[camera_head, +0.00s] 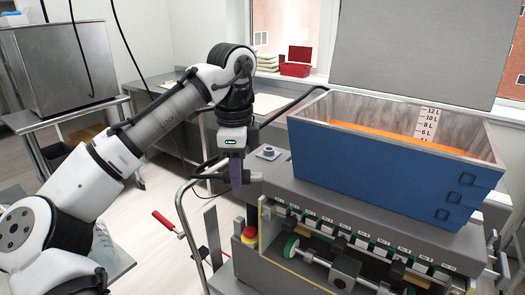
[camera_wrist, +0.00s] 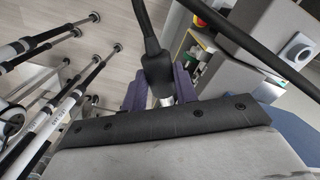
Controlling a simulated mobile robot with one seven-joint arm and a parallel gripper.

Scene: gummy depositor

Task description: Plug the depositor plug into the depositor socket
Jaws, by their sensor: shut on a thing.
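The dark depositor plug (camera_wrist: 157,70) is between the two purple fingers of my gripper (camera_wrist: 158,92) in the wrist view, with a thick black cable rising from it. My gripper is shut on the plug. In the head view my gripper (camera_head: 236,174) points down beside the left end of the depositor; the plug is hard to make out there. What looks like the depositor socket, a grey square plate with a round raised part (camera_head: 268,153), is on top of the machine, right of my gripper and apart from it. It also shows at the wrist view's upper right (camera_wrist: 297,48).
The blue hopper (camera_head: 385,168) with orange contents stands on the depositor, right of the socket. A bent metal handle rail (camera_head: 184,205) and a red-handled lever (camera_head: 164,221) are at the machine's left. A steel table (camera_head: 190,95) stands behind.

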